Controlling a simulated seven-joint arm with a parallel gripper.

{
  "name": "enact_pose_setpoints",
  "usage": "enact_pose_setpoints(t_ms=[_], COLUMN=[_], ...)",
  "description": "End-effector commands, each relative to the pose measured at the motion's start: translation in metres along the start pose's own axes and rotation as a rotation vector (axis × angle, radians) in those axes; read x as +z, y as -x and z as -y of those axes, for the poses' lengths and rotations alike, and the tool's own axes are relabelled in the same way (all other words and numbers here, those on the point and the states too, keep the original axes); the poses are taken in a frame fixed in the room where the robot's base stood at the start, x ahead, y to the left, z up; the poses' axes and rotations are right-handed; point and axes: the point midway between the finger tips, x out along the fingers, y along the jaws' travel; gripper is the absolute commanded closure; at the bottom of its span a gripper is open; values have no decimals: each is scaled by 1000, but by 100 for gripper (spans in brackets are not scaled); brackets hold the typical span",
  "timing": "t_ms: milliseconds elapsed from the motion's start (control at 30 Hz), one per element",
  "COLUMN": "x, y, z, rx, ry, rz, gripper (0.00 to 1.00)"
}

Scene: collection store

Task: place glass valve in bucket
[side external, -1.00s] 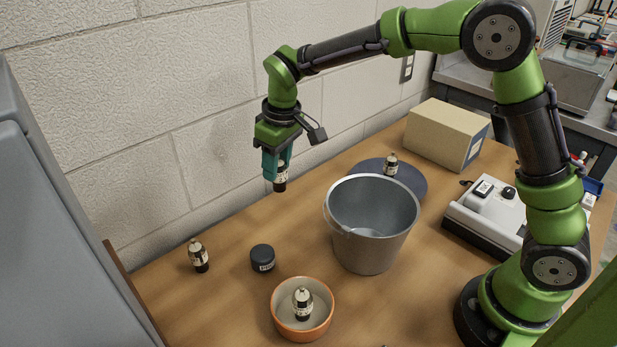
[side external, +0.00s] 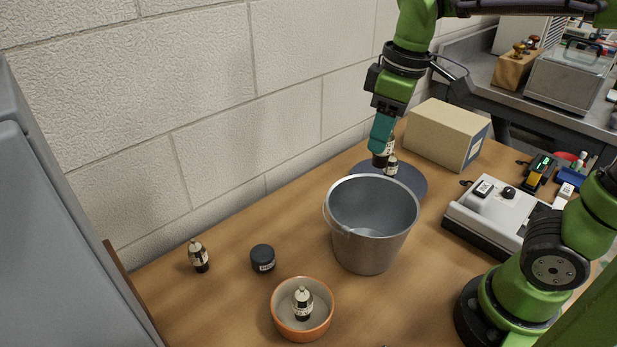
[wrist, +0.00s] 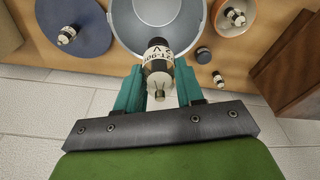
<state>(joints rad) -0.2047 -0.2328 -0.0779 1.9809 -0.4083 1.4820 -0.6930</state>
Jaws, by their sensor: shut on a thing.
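My gripper (side external: 382,150) is shut on a glass valve (wrist: 158,68), a small black and cream piece with a printed label. In the side view it hangs above the blue plate, behind the bucket's back rim. The grey metal bucket (side external: 367,250) stands upright on the table, and its visible inside looks empty. In the wrist view the bucket (wrist: 160,12) is just beyond the held valve. Similar valves stand on the blue plate (side external: 392,166), in the orange bowl (side external: 303,303) and on the bare table at left (side external: 198,255).
The blue plate (side external: 415,188) lies behind the bucket, and the orange bowl (side external: 277,318) in front. A black lidded jar (side external: 262,258) stands left of the bucket. A cardboard box (side external: 445,135) and a white device (side external: 490,215) are at right. The wall runs along the back.

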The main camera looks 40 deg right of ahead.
Motion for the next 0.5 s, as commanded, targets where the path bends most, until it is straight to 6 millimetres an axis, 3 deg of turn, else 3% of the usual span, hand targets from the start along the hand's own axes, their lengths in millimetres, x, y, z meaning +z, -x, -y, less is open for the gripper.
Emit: enact_pose_setpoints(t_ms=[500], x=[7], y=[-52], z=[0], rx=[-2], ry=[6], rz=[1], gripper=[92])
